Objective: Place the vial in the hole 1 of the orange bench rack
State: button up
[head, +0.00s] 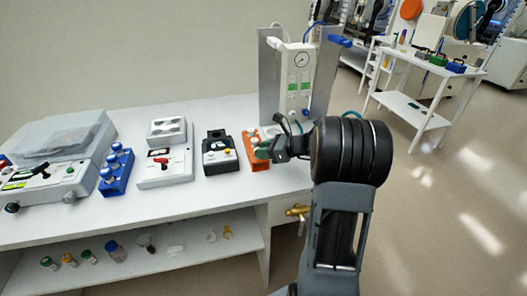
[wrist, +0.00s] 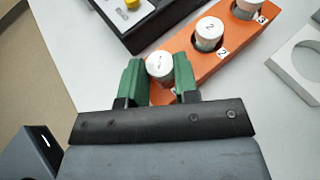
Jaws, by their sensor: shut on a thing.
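The orange bench rack (wrist: 183,47) runs diagonally in the wrist view, with number labels 2 and 3 showing. My gripper (wrist: 160,72), with green fingers, is shut on a white-capped vial (wrist: 160,65) at the rack's near end, in line with the other two. The fingers hide its lower part and the hole 1 area, so I cannot tell how deep it sits. In the head view the rack (head: 249,147) is at the bench's right part, with my gripper (head: 263,150) over it.
A black-and-white device (head: 219,152) stands close left of the rack. Further left are a white box with a red lever (head: 165,172) and a blue rack of vials (head: 116,172). A gauge panel (head: 298,75) rises behind. A grey block with a round opening (wrist: 297,50) lies right of the rack.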

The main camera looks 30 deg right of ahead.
jog(key=shift+f, duration=0.2)
jog(key=o, duration=0.9)
jog(key=shift+r, duration=0.1)
jog(key=shift+r, duration=0.2)
jog(key=v, duration=1.1)
jog(key=s+a+f+n+g+h, duration=0.2)
jog(key=s+a+n, duration=0.5)
jog(key=n, duration=0.6)
jog(key=s+a+f+n+g+h, duration=0.2)
jog(key=s+a+n+g+h, duration=0.2)
jog(key=s+a+n+h, duration=0.3)
jog(key=a+n, duration=0.5)
jog(key=n, duration=0.2)
jog(key=shift+s+h, duration=0.2)
jog(key=shift+h, duration=0.1)
